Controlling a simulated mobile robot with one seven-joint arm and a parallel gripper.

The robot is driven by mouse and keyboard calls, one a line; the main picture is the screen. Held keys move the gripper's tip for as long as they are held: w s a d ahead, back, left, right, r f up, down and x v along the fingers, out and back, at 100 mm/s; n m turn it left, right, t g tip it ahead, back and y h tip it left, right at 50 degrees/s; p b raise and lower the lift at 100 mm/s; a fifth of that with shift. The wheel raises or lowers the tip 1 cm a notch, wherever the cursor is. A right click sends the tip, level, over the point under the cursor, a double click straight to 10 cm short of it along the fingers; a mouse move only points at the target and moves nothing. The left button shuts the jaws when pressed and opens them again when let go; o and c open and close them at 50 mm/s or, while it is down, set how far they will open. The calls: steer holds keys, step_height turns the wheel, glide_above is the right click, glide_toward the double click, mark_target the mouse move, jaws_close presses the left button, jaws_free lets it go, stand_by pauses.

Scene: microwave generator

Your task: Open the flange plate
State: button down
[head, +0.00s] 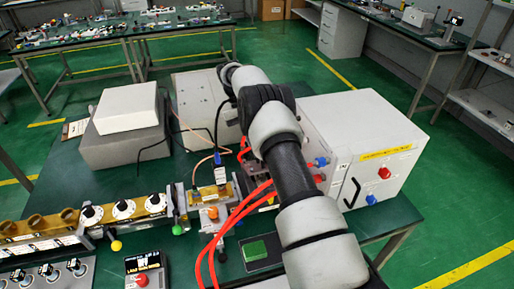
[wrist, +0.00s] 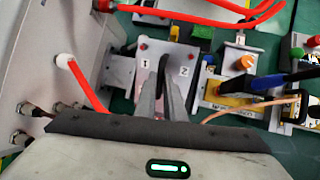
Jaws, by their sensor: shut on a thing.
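The flange plate (wrist: 183,58) is a pale, pinkish-grey plate marked 1 and 2, with small red knobs at its corners, in the upper middle of the wrist view. My gripper (wrist: 157,80) reaches over the plate, between the two marks. Its fingers are closed on a narrow dark part of the plate, which looks like a handle; the fingers hide most of it. In the head view my arm covers the gripper and most of the plate. The plate sits between the white generator box (head: 350,150) and the brass-coloured waveguide parts (head: 215,193).
Red hoses (head: 222,235) loop close to my arm and also cross the top of the wrist view. A thin copper-coloured cable (wrist: 255,108) runs right of the gripper. Waveguide sections with dials (head: 120,208) extend left.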

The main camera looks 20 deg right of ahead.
steer(key=shift+w, duration=0.15)
stand_by(0.4)
steer(key=c, duration=1.8)
jaws_free()
steer(key=shift+c, duration=0.2)
steer(key=shift+r, duration=0.1)
step_height(320, 180, up, 10)
